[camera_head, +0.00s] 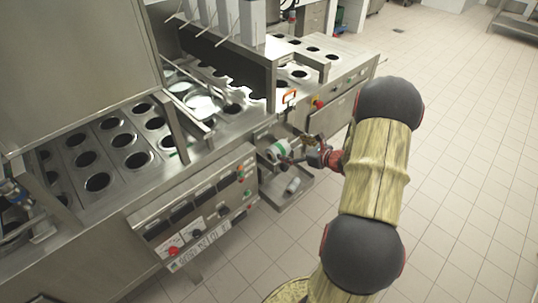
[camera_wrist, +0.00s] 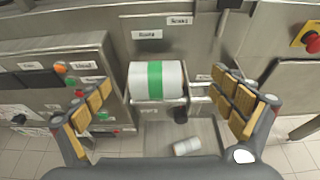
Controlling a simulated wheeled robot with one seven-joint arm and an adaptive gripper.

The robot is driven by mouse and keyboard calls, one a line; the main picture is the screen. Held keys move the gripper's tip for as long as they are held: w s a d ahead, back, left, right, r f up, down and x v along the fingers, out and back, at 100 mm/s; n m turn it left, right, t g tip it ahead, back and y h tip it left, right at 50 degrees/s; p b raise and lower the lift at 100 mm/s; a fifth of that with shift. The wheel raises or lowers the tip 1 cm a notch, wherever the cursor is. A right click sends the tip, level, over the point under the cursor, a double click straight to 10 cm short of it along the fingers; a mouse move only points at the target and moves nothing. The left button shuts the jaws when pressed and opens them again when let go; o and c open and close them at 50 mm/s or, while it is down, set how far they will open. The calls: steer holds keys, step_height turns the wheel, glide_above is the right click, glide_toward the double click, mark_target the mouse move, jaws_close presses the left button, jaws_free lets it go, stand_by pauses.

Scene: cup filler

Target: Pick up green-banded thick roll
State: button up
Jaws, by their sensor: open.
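The green-banded thick roll (camera_wrist: 142,82) is a white cylinder with a green band around its middle. It lies sideways on a metal holder on the machine's front, and it also shows in the head view (camera_head: 275,151). My gripper (camera_wrist: 163,112) is open in the wrist view, with one padded finger to the left of the roll and one to the right. The roll is ahead of the fingers, with no contact visible. In the head view my gripper (camera_head: 296,154) is beside the roll, and its fingertips are too small to make out clearly.
A smaller pale roll (camera_wrist: 186,146) lies on a lower metal tray (camera_head: 275,196). A control panel (camera_head: 205,210) with knobs juts out to the left. A red button on yellow (camera_wrist: 311,41) is at the right. Open tiled floor (camera_head: 460,170) lies right of the machine.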

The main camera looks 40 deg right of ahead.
mark_target(280, 146)
steer(key=b+x, duration=0.1)
steer(key=x, duration=0.1)
steer(key=b+x, duration=0.1)
steer(key=x, duration=0.2)
steer(key=a+f+x, duration=0.1)
steer(key=x, duration=0.1)
steer(key=shift+s+b, duration=0.1)
steer(key=shift+b, duration=0.3)
steer(key=shift+w, duration=0.25)
steer(key=shift+d, duration=0.1)
steer(key=c, duration=0.3)
steer(key=c, duration=1.1)
steer(key=shift+r, duration=0.1)
steer(key=shift+c, duration=0.7)
